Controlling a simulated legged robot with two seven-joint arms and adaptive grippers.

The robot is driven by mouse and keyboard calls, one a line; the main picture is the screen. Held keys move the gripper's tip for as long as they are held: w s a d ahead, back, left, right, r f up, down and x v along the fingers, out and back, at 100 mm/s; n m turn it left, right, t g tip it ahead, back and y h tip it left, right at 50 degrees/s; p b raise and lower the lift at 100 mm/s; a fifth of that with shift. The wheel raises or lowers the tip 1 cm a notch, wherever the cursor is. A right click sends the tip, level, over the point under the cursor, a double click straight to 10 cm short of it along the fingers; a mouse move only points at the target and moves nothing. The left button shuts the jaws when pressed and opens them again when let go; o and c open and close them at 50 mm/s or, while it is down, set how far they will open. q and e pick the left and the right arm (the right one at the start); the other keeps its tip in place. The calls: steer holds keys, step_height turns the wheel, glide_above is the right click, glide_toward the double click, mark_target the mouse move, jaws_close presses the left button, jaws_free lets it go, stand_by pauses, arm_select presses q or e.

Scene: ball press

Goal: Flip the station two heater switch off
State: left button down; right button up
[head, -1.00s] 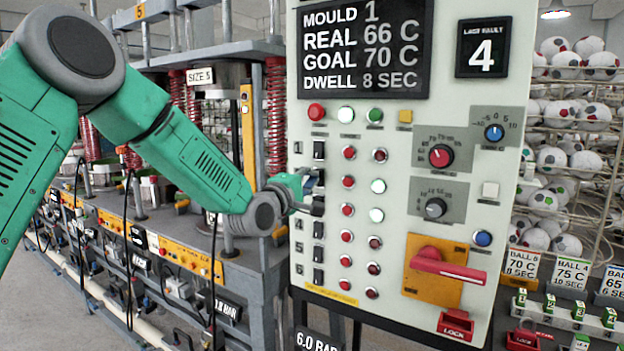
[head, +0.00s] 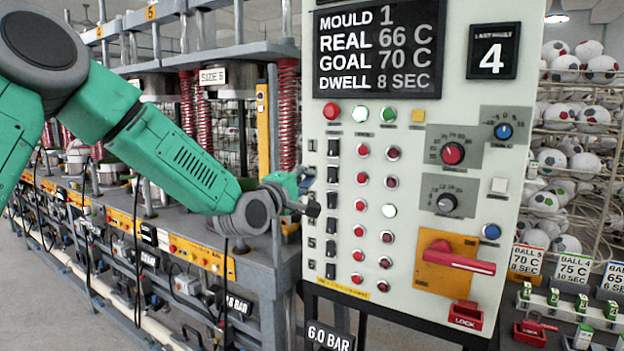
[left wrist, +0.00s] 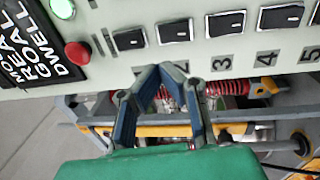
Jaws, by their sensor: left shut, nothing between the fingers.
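The white control panel (head: 400,120) has a column of black rocker switches numbered from the top. The station two switch (head: 333,174) is in view and uncovered; in the left wrist view it is the second switch (left wrist: 174,31) of the row. Its right-hand lamp (head: 391,182) is dark red, while the station three lamp (head: 389,211) glows white. My left gripper (head: 311,200) is just left of the switch column, near the switches for two and three. In the left wrist view its fingertips (left wrist: 160,68) converge below switch two, shut and empty, apart from the switch.
The press frame with red springs (head: 288,115) stands behind my left arm. Ball racks (head: 575,130) are at right. Neighbouring switches one (head: 333,147) and three (head: 332,200) are close.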

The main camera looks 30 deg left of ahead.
arm_select(q)
steer(key=s+r, duration=0.1)
steer(key=s, duration=0.6)
steer(key=shift+b, duration=0.3)
steer(key=shift+d, duration=0.2)
